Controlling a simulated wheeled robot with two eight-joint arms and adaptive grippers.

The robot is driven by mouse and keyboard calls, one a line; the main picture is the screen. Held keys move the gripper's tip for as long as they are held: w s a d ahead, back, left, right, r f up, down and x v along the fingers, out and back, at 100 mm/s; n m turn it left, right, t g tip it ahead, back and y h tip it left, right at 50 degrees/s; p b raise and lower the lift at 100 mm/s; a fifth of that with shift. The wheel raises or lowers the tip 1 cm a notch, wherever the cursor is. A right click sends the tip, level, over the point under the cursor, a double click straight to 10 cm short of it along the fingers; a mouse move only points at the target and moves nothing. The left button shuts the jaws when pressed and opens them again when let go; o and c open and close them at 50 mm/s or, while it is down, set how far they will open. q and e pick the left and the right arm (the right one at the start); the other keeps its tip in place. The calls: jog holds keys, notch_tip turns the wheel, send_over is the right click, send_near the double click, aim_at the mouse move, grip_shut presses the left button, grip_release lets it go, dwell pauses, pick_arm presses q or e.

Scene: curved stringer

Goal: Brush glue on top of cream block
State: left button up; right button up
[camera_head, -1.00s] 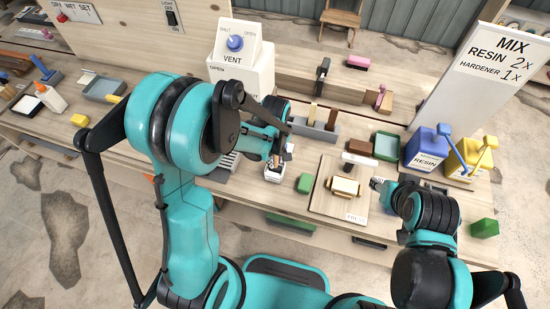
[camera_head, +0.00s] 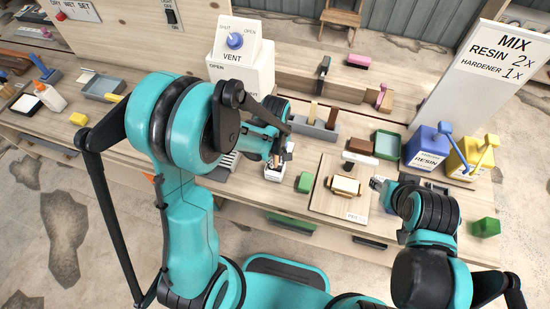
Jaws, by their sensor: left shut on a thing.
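The cream block (camera_head: 345,187) lies on a wooden board (camera_head: 326,200) marked "PRESS", with brown pieces around it. My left gripper (camera_head: 277,153) is left of the board, over a small white pot (camera_head: 274,175). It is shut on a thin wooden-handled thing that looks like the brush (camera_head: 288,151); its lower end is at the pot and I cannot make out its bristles. My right gripper (camera_head: 377,185) is just right of the cream block, small and partly hidden by its own arm; whether its fingers are open does not show.
A green block (camera_head: 304,182) lies between pot and board. Behind the board are a brown block (camera_head: 360,146), a white bar (camera_head: 361,159) and a green tray (camera_head: 387,145). Blue (camera_head: 428,149) and yellow (camera_head: 467,157) containers stand right. A grey holder (camera_head: 318,132) is behind.

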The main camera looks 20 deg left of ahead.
pick_arm(q)
jog(key=shift+f+b, duration=0.35)
jog(key=shift+f, duration=0.05)
jog(key=shift+r, duration=0.15)
dwell(0.5)
jog(key=shift+r+p, duration=3.9)
jog(key=shift+r, duration=1.45)
